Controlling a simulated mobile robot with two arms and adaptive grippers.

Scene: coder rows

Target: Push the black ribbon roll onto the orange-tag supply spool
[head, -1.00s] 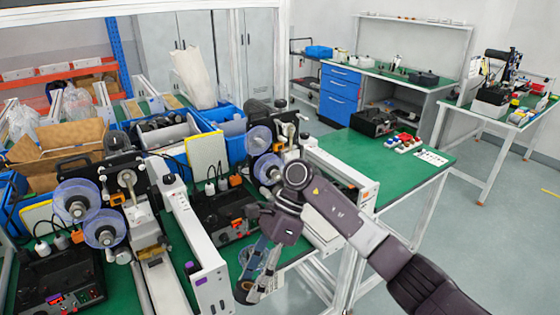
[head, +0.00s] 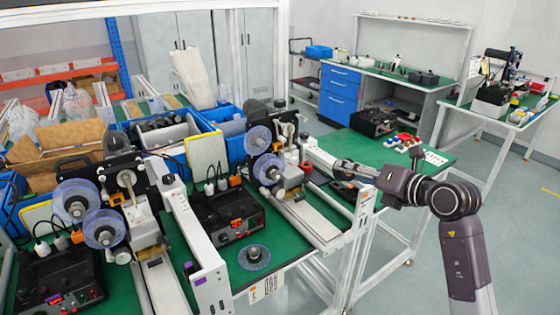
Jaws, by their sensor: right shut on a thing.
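My right gripper (head: 343,167) reaches left over the far part of the green table, beside the right-hand coder. It is shut on a small dark thing, probably the black ribbon roll, which is mostly hidden. The right-hand coder carries two clear-blue flanged spools, an upper one (head: 258,140) and a lower one (head: 268,169), left of the gripper and apart from it. Small orange patches show near the coders, but I cannot tell which spool bears the orange tag. A loose blue-rimmed disc with a dark centre (head: 254,258) lies flat on the near table. My left gripper is out of view.
The left-hand coder has two similar spools (head: 76,201). A black control box (head: 228,217) and a long white housing (head: 196,243) stand between the coders. Blue bins (head: 227,124) and a cardboard box (head: 60,150) lie behind.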

